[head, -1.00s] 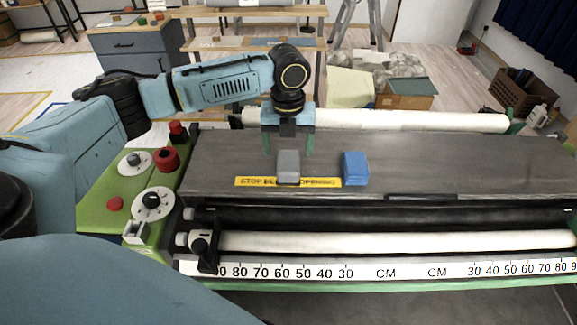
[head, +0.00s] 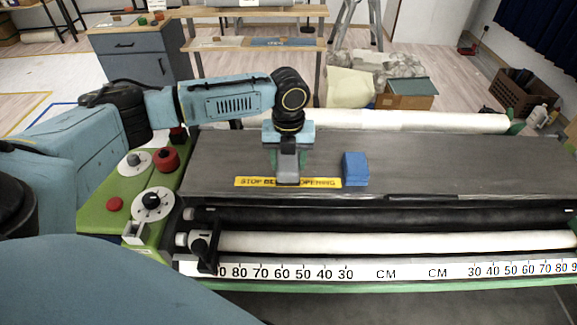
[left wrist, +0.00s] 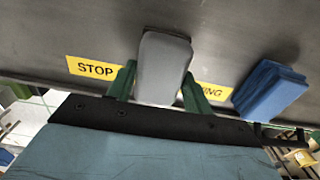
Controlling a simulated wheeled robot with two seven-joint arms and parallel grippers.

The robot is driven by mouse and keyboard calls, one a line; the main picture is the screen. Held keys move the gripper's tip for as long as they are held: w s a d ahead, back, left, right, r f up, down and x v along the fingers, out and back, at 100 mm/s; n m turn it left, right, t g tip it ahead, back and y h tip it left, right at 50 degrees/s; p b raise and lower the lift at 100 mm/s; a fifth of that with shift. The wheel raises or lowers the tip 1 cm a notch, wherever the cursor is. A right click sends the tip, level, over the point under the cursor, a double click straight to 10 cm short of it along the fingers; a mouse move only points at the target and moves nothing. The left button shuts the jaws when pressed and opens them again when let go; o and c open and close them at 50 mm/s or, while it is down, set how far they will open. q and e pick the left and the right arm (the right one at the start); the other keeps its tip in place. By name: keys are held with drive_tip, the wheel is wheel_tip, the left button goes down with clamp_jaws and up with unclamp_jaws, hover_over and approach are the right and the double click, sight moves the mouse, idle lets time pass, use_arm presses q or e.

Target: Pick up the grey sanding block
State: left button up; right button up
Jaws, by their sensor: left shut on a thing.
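The grey sanding block (head: 288,169) stands on the dark machine top, over the yellow "STOP BEFORE OPENING" label. It also shows in the left wrist view (left wrist: 162,68), between the green fingers. My left gripper (head: 288,160) has come down from above and is shut on the block, one finger on each side. In the left wrist view the left gripper (left wrist: 158,88) hides little of the block. I cannot tell whether the block touches the surface. My right gripper is not in view.
A blue block (head: 355,169) sits just right of the grey one, also in the left wrist view (left wrist: 270,90). A green control panel (head: 115,190) with red buttons and dials is at the left. The machine top at right is clear.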

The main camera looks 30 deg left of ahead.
sight(289, 161)
use_arm(q)
wheel_tip(289, 161, up, 10)
idle(0.6)
